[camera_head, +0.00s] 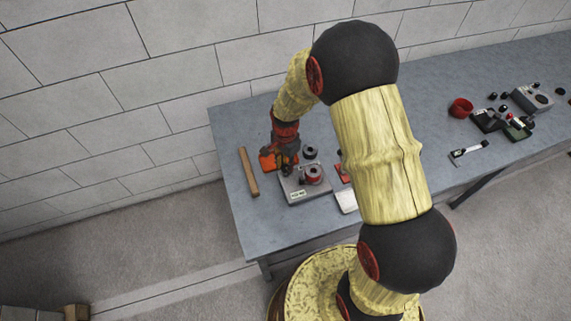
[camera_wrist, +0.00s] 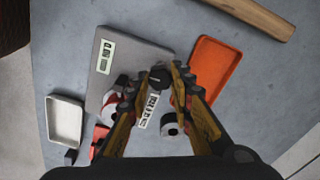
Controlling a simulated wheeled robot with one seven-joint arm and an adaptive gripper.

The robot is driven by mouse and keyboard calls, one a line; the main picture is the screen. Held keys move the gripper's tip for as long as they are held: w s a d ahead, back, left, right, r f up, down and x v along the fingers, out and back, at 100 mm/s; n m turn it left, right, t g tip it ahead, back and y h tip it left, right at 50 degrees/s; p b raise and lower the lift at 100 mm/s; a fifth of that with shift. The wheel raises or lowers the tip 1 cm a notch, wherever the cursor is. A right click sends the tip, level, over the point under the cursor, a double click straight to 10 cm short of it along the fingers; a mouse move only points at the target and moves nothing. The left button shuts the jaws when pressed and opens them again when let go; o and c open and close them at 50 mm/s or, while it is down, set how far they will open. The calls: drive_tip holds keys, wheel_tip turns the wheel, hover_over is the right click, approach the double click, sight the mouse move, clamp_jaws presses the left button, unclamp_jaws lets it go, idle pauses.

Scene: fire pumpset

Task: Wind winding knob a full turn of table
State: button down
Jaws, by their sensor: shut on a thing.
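The winding device is a grey box (camera_head: 301,194) with a white label, near the left end of the grey table (camera_head: 231,142). It also shows in the wrist view (camera_wrist: 118,75). A dark round knob (camera_wrist: 160,77), which looks like the winding knob, stands at the box's edge between my fingertips. My gripper (camera_wrist: 158,80) is shut on this knob, one finger on each side. In the head view my gripper (camera_head: 285,168) reaches down over the box's left rear corner, and the knob is mostly hidden there.
A red spool (camera_head: 314,174) sits on the box and a black spool (camera_head: 310,152) stands behind it. An orange tray (camera_wrist: 214,75) lies close beside my gripper. A wooden bar (camera_head: 249,171) lies to the left. A white tray (camera_wrist: 65,120) is on the box's other side.

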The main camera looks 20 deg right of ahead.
sight(285, 167)
idle(0.4)
drive_tip(key=c, duration=1.6)
unclamp_jaws()
drive_tip(key=shift+o, duration=0.2)
wheel_tip(285, 167, up, 12)
